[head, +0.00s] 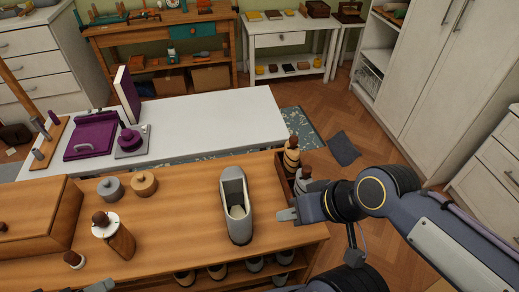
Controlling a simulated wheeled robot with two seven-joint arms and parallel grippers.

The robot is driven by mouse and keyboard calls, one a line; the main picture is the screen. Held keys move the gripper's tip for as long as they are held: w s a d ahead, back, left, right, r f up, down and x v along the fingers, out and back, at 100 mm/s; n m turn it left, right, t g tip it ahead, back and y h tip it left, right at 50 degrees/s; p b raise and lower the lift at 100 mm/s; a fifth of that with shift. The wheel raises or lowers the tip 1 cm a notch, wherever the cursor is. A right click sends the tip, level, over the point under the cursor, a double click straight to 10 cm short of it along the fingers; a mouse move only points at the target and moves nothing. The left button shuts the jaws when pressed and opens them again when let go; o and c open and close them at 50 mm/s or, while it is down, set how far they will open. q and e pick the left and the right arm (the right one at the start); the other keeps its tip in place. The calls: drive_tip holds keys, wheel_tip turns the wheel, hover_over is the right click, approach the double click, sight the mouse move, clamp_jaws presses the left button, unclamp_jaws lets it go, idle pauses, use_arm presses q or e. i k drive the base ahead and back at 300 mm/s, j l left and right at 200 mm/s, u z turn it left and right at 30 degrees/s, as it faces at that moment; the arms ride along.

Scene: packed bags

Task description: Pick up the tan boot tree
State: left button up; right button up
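What looks like the tan boot tree (292,155), a tan body with a brown knob, stands upright in a narrow dark-edged holder at the right end of the wooden bench (185,190). A grey one with a brown knob (303,181) stands just in front of it. My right gripper (287,213) is over the bench's right edge, nearer than both and apart from the tan one. Its fingers point left; their gap is not clear. A grey tip at the bottom edge may be my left gripper (100,287), mostly cut off.
A grey boot-shaped item (237,206) stands left of my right gripper. Round grey (110,188) and tan (144,183) lidded pieces, a white-topped wooden block (113,235) and a wooden box (38,215) stand further left. A white table (215,118) lies behind.

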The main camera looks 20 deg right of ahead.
sight(292, 151)
drive_tip(key=z, duration=1.2)
drive_tip(key=l+u, duration=0.35)
drive_tip(key=k+l+u, duration=0.2)
drive_tip(key=l+u, duration=0.2)
drive_tip(key=k+l+u, duration=0.15)
drive_tip(key=l+u, duration=0.2)
drive_tip(key=k+l+u, duration=0.2)
drive_tip(key=l+u, duration=0.15)
drive_tip(key=i+l+u, duration=0.15)
drive_tip(key=l+u, duration=0.65)
drive_tip(key=u, duration=0.15)
drive_tip(key=l+u, duration=0.45)
drive_tip(key=i+l, duration=0.05)
